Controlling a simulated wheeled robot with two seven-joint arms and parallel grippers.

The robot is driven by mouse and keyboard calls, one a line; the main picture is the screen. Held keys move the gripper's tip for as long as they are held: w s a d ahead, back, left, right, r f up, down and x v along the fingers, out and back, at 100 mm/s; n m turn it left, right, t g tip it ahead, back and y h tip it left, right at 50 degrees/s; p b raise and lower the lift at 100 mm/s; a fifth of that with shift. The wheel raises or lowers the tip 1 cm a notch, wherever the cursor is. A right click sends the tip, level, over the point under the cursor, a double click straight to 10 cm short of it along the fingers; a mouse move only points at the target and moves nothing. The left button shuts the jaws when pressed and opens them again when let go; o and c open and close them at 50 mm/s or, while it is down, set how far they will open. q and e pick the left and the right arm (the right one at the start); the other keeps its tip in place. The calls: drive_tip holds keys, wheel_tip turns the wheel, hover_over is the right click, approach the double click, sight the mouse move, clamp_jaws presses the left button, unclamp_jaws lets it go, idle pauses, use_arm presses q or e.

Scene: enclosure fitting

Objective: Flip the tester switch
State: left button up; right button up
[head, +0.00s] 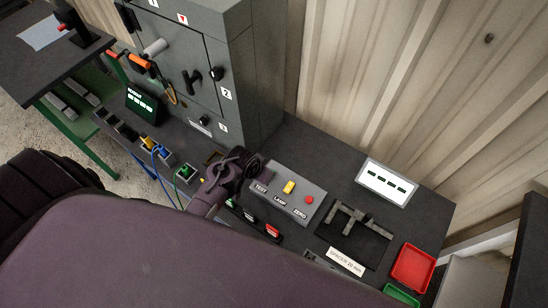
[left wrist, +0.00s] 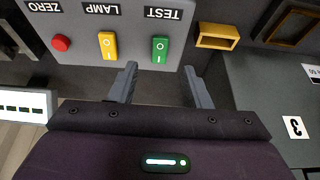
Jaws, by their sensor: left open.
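The grey tester box (head: 283,193) stands on the dark bench, with labels TEST, LAMP and ZERO. In the left wrist view its green TEST rocker switch (left wrist: 160,50), yellow LAMP switch (left wrist: 107,45) and red ZERO button (left wrist: 62,43) show upside down. My left gripper (left wrist: 160,70) is open and empty. Its fingertips lie either side of the green switch's line, just short of it in the picture; I cannot tell the height between them. In the head view my left gripper (head: 243,166) hides the green switch; the yellow switch (head: 289,187) shows. My right gripper is out of view.
A grey cabinet (head: 262,85) with numbered labels rises behind the gripper. A white-framed display (head: 387,182) stands right of the box. A grey fixture (head: 356,218), spacer label (head: 346,262) and red tray (head: 412,266) lie to the right. A brass-coloured frame (left wrist: 218,36) sits beside the box.

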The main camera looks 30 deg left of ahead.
use_arm(q)
drive_tip(key=shift+w+f, duration=0.25)
drive_tip(key=shift+f, duration=0.35)
drive_tip(key=x, duration=0.4)
drive_tip(key=shift+w+f, duration=0.15)
drive_tip(key=shift+f, duration=0.2)
drive_tip(key=shift+w+d+f, duration=0.1)
drive_tip(key=shift+w+f, duration=0.15)
drive_tip(key=shift+f, duration=0.45)
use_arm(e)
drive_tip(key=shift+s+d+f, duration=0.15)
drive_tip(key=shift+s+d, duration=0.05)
